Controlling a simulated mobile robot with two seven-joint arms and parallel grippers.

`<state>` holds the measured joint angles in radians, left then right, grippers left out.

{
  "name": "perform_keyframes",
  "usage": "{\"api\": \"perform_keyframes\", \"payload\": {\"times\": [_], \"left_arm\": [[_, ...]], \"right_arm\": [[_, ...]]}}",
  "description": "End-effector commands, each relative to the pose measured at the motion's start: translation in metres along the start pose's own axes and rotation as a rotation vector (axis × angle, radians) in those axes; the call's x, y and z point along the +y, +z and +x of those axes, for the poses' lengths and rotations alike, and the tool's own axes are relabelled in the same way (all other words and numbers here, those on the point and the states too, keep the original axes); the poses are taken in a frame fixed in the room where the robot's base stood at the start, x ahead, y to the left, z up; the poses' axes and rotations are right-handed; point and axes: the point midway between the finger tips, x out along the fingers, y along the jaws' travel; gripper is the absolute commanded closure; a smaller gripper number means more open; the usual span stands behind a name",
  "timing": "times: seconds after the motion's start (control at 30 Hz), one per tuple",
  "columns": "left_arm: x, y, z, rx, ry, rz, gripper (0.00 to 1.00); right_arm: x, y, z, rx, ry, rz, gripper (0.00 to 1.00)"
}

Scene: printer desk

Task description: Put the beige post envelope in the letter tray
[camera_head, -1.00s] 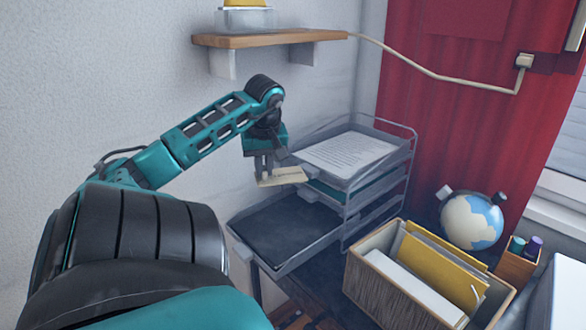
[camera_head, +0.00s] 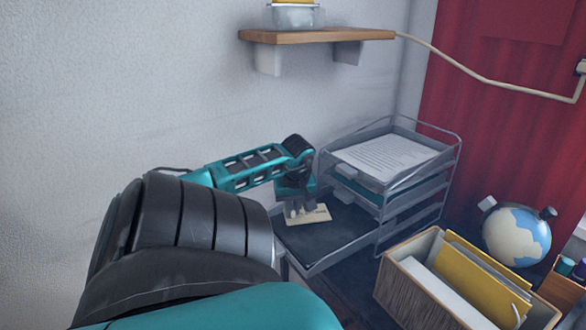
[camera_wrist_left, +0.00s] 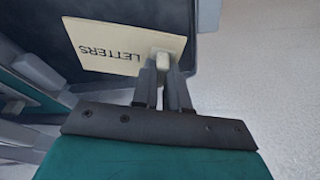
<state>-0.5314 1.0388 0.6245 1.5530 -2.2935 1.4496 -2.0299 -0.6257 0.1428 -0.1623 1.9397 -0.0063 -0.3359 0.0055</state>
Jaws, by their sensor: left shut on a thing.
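The beige envelope (camera_head: 318,216) is held by my left gripper (camera_head: 301,209) at the left end of the pulled-out bottom tray. The letter tray (camera_head: 352,246) is a grey stacked rack whose dark bottom level sticks out toward the left. The envelope overlaps this level in the head view; I cannot tell whether it touches the tray floor. My right gripper is not in view.
The upper level holds printed paper (camera_head: 388,157). A wooden box with yellow folders (camera_head: 484,275) stands at the front right, with a globe (camera_head: 516,236) behind it. A wooden shelf (camera_head: 318,36) is on the wall above. The bottom tray's right part is bare.

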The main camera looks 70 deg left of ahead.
Motion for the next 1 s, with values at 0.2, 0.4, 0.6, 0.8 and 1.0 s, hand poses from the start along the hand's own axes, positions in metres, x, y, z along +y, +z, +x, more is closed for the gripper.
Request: {"api": "perform_keyframes", "payload": {"times": [0.2,0.4,0.6,0.8,1.0], "left_arm": [[0.0,0.006,0.018,-0.003,0.001,0.0,1.0],[0.001,0.014,0.043,-0.002,0.001,0.0,1.0],[0.0,0.014,0.044,0.0,0.001,0.002,1.0],[0.0,0.015,0.048,0.0,-0.001,0.003,1.0],[0.0,0.016,0.049,0.0,0.0,0.003,0.74]], "right_arm": [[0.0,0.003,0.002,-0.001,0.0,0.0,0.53],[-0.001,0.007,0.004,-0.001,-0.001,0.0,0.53],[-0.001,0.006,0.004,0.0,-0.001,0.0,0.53],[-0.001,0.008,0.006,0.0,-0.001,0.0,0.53],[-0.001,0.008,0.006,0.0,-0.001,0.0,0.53]]}}
